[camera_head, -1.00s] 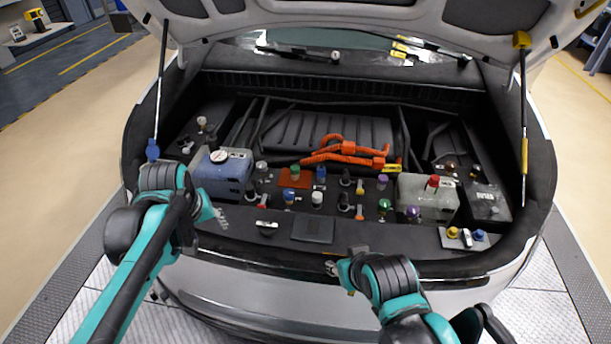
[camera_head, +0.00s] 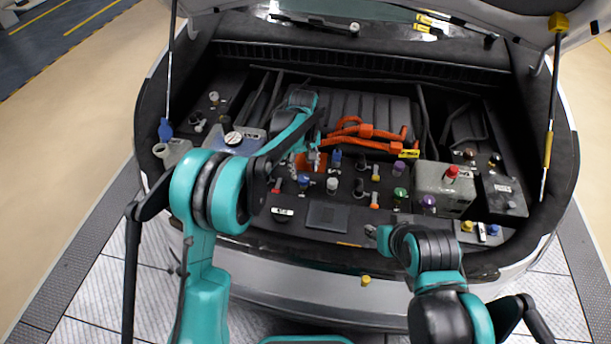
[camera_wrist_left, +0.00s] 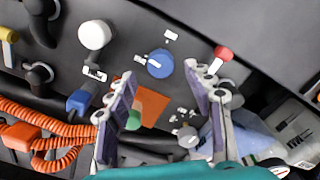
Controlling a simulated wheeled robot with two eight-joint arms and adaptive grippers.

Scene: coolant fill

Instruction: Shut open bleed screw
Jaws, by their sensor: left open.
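My left gripper (camera_head: 313,160) is open above the middle of the engine bay, pointing down and empty. In the left wrist view its two fingers (camera_wrist_left: 168,112) stand apart, with an orange plate (camera_wrist_left: 150,105) and a partly hidden green knob (camera_wrist_left: 133,121) between and below them. A round blue knob (camera_wrist_left: 160,63), a white knob (camera_wrist_left: 94,35) and a red-tipped fitting (camera_wrist_left: 222,53) lie beyond the fingertips. I cannot tell which fitting is the bleed screw. My right gripper (camera_head: 372,232) is at the front edge of the bay; its jaws are too small to read.
A blue-filled tank (camera_head: 250,145) with a white cap is left of my left gripper. Orange cables (camera_head: 365,132) run behind it. A grey tank (camera_head: 445,190) with a red cap stands right. Several more coloured knobs crowd the bay. The raised hood's struts (camera_head: 550,130) flank it.

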